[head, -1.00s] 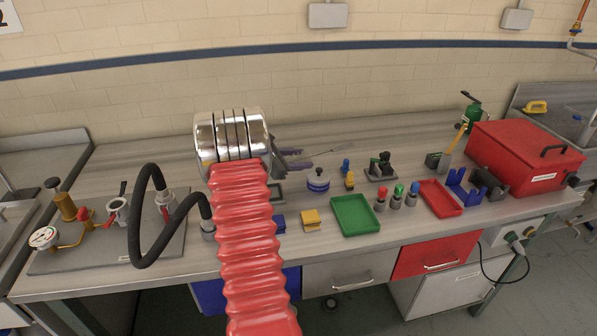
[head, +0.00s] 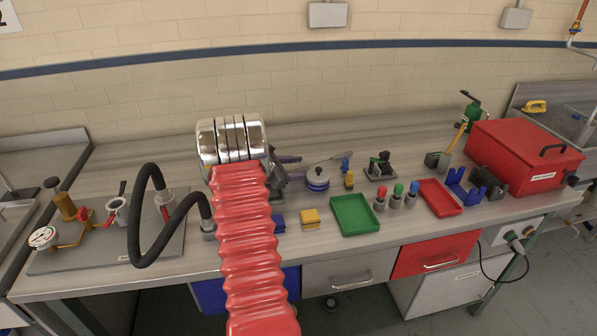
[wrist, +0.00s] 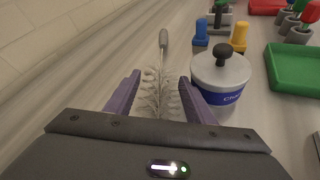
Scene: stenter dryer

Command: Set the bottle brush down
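The bottle brush (wrist: 163,58) has a thin wire, pale bristles and a grey handle end. In the wrist view it points away from me, its bristles between my two purple fingers. My gripper (wrist: 159,76) has its fingers spread apart, with the bristles in the gap. In the head view the brush (head: 328,159) lies low over the grey worktop (head: 400,138), behind the blue-and-white lidded pot (head: 317,181). I cannot tell whether its whole length touches the worktop. My red sleeved arm hides part of the gripper (head: 290,163).
The lidded pot (wrist: 220,78) stands close to my right finger. Blue and yellow small parts (head: 349,178), a green tray (head: 355,215) and a red tray (head: 440,197) are further right. The worktop behind the brush is clear toward the wall.

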